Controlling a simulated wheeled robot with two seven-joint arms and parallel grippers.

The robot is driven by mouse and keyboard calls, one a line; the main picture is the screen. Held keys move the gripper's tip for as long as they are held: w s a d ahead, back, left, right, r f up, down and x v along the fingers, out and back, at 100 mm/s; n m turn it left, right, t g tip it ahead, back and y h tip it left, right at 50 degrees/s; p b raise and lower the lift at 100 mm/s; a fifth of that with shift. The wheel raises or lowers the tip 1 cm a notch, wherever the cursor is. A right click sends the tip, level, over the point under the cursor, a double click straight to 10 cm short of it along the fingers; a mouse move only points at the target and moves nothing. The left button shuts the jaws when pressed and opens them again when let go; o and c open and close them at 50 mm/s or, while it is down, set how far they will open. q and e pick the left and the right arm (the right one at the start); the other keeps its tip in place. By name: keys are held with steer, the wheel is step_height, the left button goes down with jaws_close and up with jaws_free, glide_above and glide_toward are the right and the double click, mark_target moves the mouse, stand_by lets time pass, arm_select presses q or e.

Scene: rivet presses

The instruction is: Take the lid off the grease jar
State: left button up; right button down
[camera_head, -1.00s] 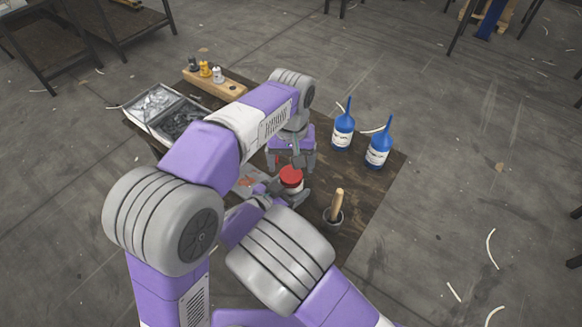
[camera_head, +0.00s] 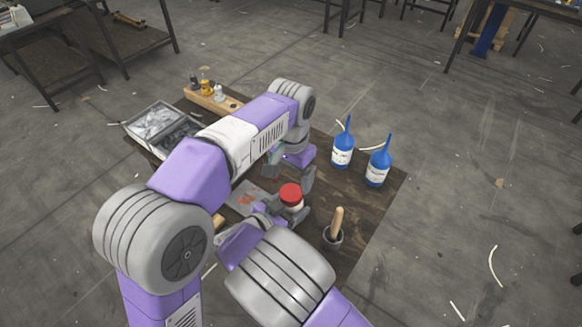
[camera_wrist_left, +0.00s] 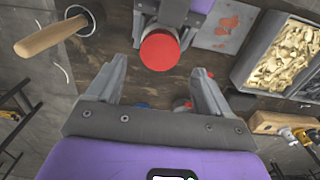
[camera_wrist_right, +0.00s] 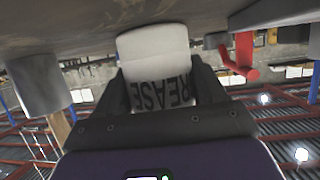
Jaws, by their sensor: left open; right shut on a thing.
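The grease jar (camera_head: 293,206) stands upright on the dark wooden table, with its red lid (camera_head: 290,193) on top. My right gripper (camera_wrist_right: 160,85) is shut on the jar's side; the label shows upside down between its fingers in the right wrist view. The lid is hidden in that view. My left gripper (camera_wrist_left: 159,66) is open and empty. In the left wrist view the lid (camera_wrist_left: 160,51) appears between and just beyond its fingertips, apart from them. In the head view the left gripper (camera_head: 290,168) is just behind the lid, partly covered by my arm.
A grey cup with a wooden-handled tool (camera_head: 336,222) stands right of the jar. Two blue bottles (camera_head: 342,150) (camera_head: 377,168) stand behind it. A divided parts bin (camera_head: 155,122) and a wooden block with small bottles (camera_head: 214,98) are at the far left. A stained sheet (camera_wrist_left: 225,25) lies near the jar.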

mark_target(291, 192)
arm_select(q)
steer(key=shift+f, duration=2.7)
steer(key=c, duration=1.1)
steer(key=n, duration=0.6)
steer(key=shift+n, duration=0.4)
steer(key=o, duration=1.2)
